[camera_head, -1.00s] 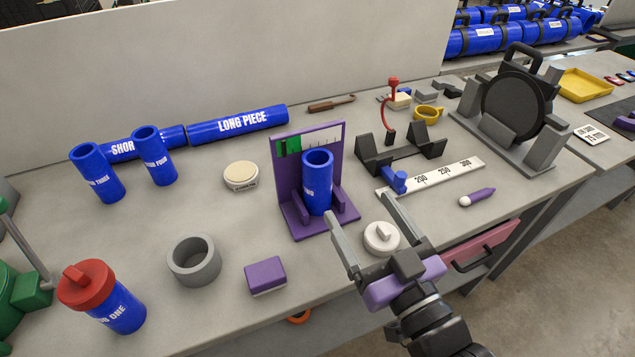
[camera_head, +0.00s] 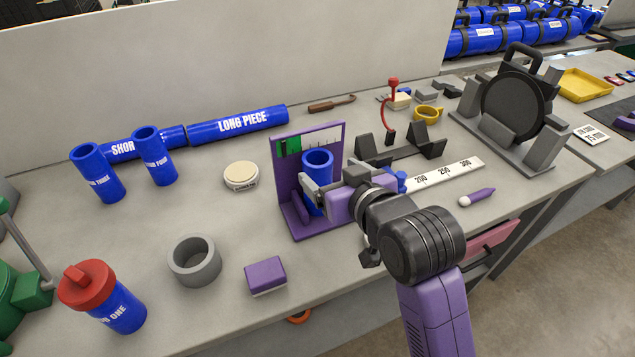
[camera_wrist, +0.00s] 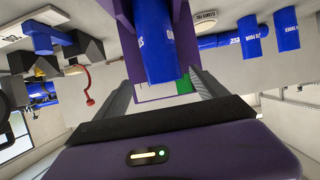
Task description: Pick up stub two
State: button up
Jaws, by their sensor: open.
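A blue upright tube (camera_head: 318,163) stands in a purple stand (camera_head: 281,176) with a green strip at its top; I take it as stub two, though its label is not readable now. My gripper (camera_head: 312,192) is at the tube from the right and front, covering its lower part. In the wrist view, the open gripper (camera_wrist: 160,92) has one finger on each side of the tube (camera_wrist: 158,50), with the stand behind. I cannot tell whether the fingers touch the tube.
Stub three (camera_head: 98,174) and stub four (camera_head: 155,157) stand at left, and red-capped stub one (camera_head: 103,297) at front left. A grey ring (camera_head: 194,261) and purple block (camera_head: 266,274) lie in front. A white ruler (camera_head: 445,174) and black cradle (camera_head: 402,148) are close on the right.

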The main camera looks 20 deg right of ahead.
aim_at(318, 164)
jog(key=shift+a+p+x, duration=0.15)
jog(key=shift+p+x, duration=0.1)
jog(key=shift+x, duration=1.25)
jog(key=shift+a+p+x, duration=0.1)
jog(key=shift+p+x, duration=0.1)
jog(key=shift+x, duration=1.3)
jog(key=shift+w+r, duration=0.1)
jog(key=shift+r, duration=0.05)
grip_shut()
